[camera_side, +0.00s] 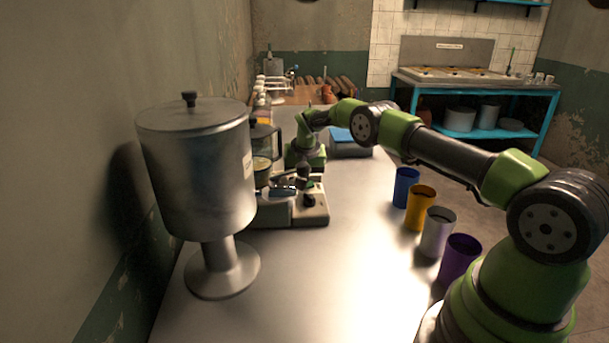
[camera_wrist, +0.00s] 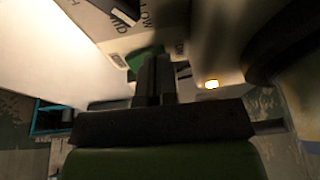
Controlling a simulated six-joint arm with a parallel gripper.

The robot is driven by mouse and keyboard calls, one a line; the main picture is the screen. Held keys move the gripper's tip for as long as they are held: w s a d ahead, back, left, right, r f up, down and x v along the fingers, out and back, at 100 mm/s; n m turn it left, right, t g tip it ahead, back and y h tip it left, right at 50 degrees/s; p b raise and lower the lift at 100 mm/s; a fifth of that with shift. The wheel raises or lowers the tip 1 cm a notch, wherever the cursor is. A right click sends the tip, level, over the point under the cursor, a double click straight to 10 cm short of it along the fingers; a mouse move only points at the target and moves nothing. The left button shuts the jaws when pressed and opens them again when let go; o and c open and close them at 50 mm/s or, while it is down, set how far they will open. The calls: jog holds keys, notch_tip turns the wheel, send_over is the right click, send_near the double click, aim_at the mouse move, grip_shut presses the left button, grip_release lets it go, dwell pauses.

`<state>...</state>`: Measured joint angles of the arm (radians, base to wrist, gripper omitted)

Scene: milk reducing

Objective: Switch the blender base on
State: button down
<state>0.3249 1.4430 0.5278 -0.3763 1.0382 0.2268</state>
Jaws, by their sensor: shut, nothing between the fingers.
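The blender base (camera_side: 312,214) is a pale, low block on the table, partly covered by my arm. A clear jug (camera_side: 262,148) with a dark lid stands at its back left. A small light (camera_wrist: 211,84) glows right of the fingers.
A large metal pot on a stem (camera_side: 197,175) stands at the left. Blue (camera_side: 405,187), orange (camera_side: 420,207), silver (camera_side: 436,232) and purple (camera_side: 460,258) cups line the right table edge. The front middle of the table is clear.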

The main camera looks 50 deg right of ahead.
jog(key=shift+s+d+f, duration=0.1)
jog(key=shift+s+d, duration=0.5)
jog(key=shift+r, duration=0.2)
jog(key=d+v, duration=0.1)
jog(key=v, duration=1.2)
jog(key=shift+r, duration=0.5)
jog(key=shift+w, duration=0.1)
